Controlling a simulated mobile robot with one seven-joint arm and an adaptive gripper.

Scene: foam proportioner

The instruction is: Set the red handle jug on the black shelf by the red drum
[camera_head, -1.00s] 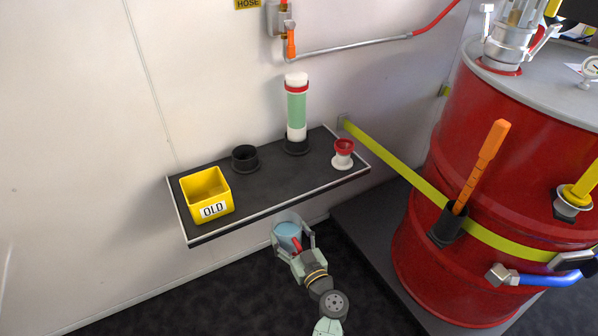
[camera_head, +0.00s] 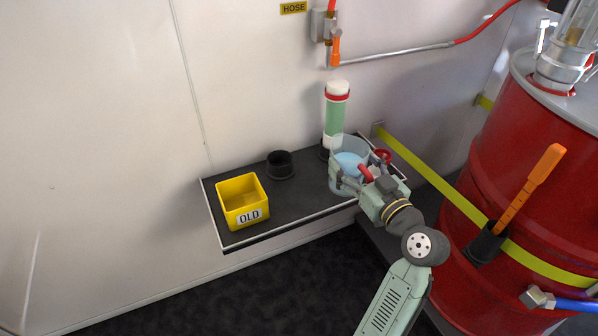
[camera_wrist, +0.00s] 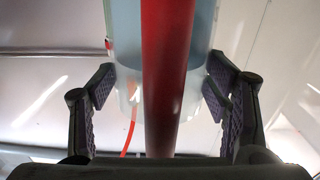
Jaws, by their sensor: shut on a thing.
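The jug (camera_head: 344,158) is clear with pale blue liquid and a red handle (camera_head: 366,173). My gripper (camera_head: 356,187) is shut on the jug, which is upright at the right part of the black shelf (camera_head: 310,198). Whether its base touches the shelf is not clear. In the wrist view the red handle (camera_wrist: 167,75) runs down the middle, with my finger pads on both sides of the jug (camera_wrist: 125,40). The red drum (camera_head: 490,190) stands to the right of the shelf.
A yellow bin (camera_head: 243,203) marked OLD sits at the shelf's left end. A black ring holder (camera_head: 280,165) is behind it. A green tube (camera_head: 335,112) stands behind the jug. A small red-topped piece (camera_head: 383,156) is partly hidden beside the jug. Bare shelf lies between bin and jug.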

